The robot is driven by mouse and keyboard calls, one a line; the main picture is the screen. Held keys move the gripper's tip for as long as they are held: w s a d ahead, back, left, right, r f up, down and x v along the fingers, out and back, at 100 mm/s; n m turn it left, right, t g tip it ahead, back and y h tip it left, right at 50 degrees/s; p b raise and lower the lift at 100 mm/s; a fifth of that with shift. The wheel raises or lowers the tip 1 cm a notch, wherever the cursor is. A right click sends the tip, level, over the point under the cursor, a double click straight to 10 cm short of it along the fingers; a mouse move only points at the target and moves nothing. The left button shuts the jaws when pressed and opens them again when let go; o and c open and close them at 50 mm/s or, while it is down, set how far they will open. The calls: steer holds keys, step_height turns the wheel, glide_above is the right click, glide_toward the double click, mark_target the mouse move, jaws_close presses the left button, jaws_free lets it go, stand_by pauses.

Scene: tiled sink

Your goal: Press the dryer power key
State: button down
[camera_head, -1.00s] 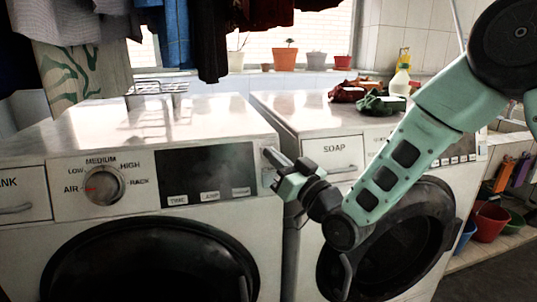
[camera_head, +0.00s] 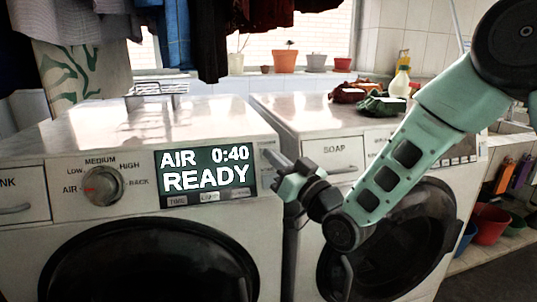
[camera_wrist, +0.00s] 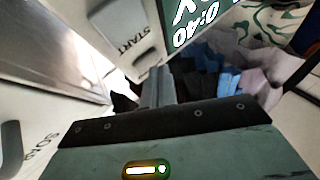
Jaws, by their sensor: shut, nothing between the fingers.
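The white dryer (camera_head: 100,240) stands at the left in the head view. Its display (camera_head: 206,172) is lit and reads AIR, 0:40 and READY. My gripper (camera_head: 269,154) is shut and empty, its fingertips at the upper part of the key strip right of the display. In the wrist view the fingertips (camera_wrist: 157,74) are at or very close to a key (camera_wrist: 149,57), mostly hidden, whose label I cannot read. This appears to be the power key. The START key (camera_wrist: 124,25) is beside it. Whether the fingers touch the key is unclear.
A dial (camera_head: 103,186) is left of the display, with small keys (camera_head: 208,197) below it. A second machine with a SOAP drawer (camera_head: 333,153) stands close on the right. A wire rack (camera_head: 157,90) is on the dryer top, and clothes (camera_head: 210,35) hang above.

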steer(key=shift+s, duration=0.25)
steer(key=shift+r, duration=0.1)
steer(key=s+d+r, duration=0.1)
steer(key=s+r, duration=0.1)
steer(key=s, duration=0.3)
steer(key=shift+s+d, duration=0.25)
steer(key=shift+d, duration=0.1)
